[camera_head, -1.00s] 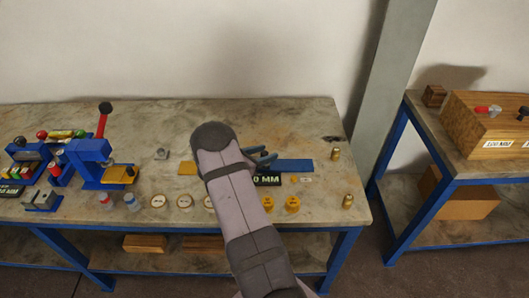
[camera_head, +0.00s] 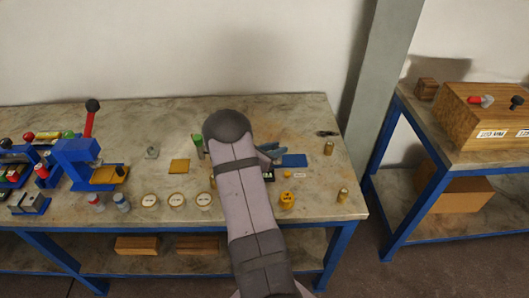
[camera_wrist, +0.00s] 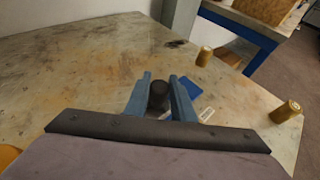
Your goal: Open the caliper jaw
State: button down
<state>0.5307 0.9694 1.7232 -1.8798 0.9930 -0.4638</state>
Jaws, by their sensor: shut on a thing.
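My gripper (camera_wrist: 160,92) has two blue fingers closed around an upright dark cylindrical knob (camera_wrist: 158,96). In the head view my gripper (camera_head: 270,151) shows small and blue beyond my arm, over the right part of the bench. A flat blue piece (camera_head: 294,160), likely part of the caliper, lies just right of the fingers; it also shows in the wrist view (camera_wrist: 193,88). A dark label plate (camera_head: 268,174) ending in "M" is mostly hidden by my arm. I cannot tell how far the caliper jaw is open.
Brass cylinders stand at the bench's right side (camera_head: 329,147) (camera_head: 343,194). Round labelled discs (camera_head: 178,199) and a yellow plate (camera_head: 179,166) lie left of my arm. A blue press with a red lever (camera_head: 88,122) stands farther left. A wooden box (camera_head: 490,110) sits on the right table.

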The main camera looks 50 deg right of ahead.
jog(key=c, duration=1.5)
grip_release()
jog(key=shift+b+v, duration=0.9)
jog(key=shift+v, duration=2.8)
